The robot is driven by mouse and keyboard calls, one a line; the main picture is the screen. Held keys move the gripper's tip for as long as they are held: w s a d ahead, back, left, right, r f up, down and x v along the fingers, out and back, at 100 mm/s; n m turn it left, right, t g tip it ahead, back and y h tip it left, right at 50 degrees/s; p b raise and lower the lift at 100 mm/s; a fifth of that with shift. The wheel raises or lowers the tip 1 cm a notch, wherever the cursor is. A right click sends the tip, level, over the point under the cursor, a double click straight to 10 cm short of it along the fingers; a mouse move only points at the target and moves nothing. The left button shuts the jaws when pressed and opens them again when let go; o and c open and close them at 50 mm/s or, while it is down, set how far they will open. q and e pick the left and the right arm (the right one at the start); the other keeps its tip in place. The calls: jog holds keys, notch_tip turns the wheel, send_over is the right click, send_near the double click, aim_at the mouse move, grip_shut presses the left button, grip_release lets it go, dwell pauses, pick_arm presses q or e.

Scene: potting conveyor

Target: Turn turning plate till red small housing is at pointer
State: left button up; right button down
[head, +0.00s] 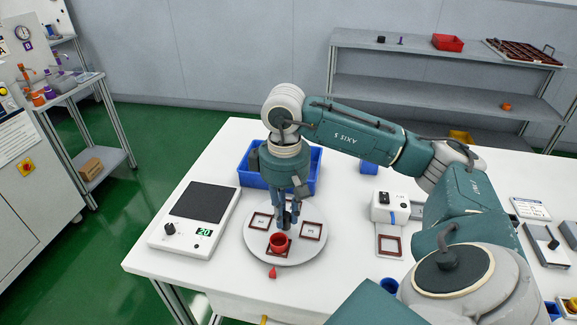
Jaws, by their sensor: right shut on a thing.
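The round light grey turning plate (257,246) lies on the white table, with several dark-red square frames on it. The red small housing (279,242), a round cup shape, sits in the front frame. The red pointer (272,272) is on the table just outside the plate's front rim, and the housing is roughly in line with it. My right gripper (287,219) points down over the plate's middle, just behind the housing. It is shut on a dark knob at the plate's centre, partly hidden by the fingers. My left gripper is out of view.
A dark-topped device with a dial and green display (196,214) stands close left of the plate. A blue bin (245,172) is behind my right gripper. A white device (390,207) stands to the right. The table's front-left corner is clear.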

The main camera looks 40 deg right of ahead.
aim_at(285, 214)
jog(key=shift+w+d+r, duration=0.1)
dwell(0.3)
jog(key=c, duration=1.6)
grip_release()
jog(key=shift+o, duration=0.2)
notch_tip(285, 214, up, 12)
